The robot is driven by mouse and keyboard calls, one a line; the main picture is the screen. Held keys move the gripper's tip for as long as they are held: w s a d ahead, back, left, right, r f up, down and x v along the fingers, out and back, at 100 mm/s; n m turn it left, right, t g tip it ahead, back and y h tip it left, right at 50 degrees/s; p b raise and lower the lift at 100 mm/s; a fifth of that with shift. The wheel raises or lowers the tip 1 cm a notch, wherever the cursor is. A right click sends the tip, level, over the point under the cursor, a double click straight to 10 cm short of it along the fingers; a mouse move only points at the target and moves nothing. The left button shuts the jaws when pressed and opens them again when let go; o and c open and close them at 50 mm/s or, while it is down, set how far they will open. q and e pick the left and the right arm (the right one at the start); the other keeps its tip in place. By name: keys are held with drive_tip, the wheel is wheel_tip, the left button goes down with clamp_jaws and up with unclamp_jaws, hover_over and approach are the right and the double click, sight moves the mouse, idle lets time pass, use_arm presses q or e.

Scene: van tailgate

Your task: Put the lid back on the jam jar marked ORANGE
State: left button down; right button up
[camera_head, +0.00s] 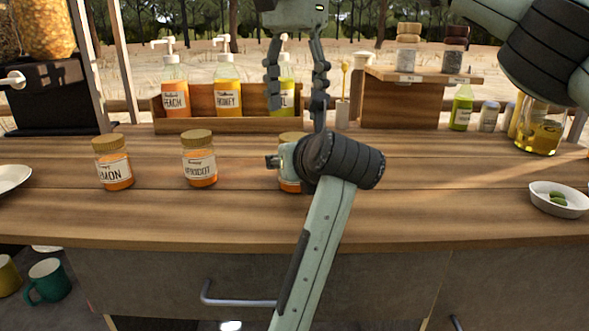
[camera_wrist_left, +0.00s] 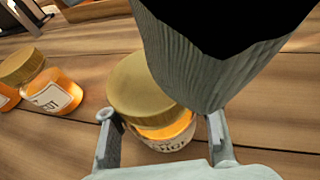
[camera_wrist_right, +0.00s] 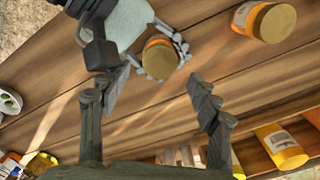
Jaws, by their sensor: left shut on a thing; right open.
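A jar with a gold lid and orange contents (camera_head: 287,184) stands on the counter, mostly hidden behind my left wrist; its label cannot be read in full. My left gripper (camera_head: 283,162) is shut on this jar from the side. The left wrist view shows the jar's gold lid (camera_wrist_left: 140,88) on top, and I cannot tell whether it is seated tight. My right gripper (camera_head: 295,108) points down above the jar, open and empty. The right wrist view shows the lid (camera_wrist_right: 161,58) near its spread fingers. The APRICOT jar (camera_head: 199,160) and LEMON jar (camera_head: 112,165) stand lidded to the left.
A wooden rack (camera_head: 205,123) with pump bottles, including PEACH and HONEY, stands behind the jars. A small shelf (camera_head: 398,100) with two shakers is at right. A white dish (camera_head: 558,199) sits at the right edge. The counter between the jar and dish is clear.

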sight(295, 136)
drive_tip(key=shift+r+n, duration=1.7)
drive_tip(key=shift+r, duration=0.05)
drive_tip(key=shift+f, duration=0.1)
drive_tip(key=shift+f, duration=3.95)
drive_tip(key=shift+c, duration=0.2)
drive_tip(key=c, duration=1.2)
drive_tip(key=m, duration=0.3)
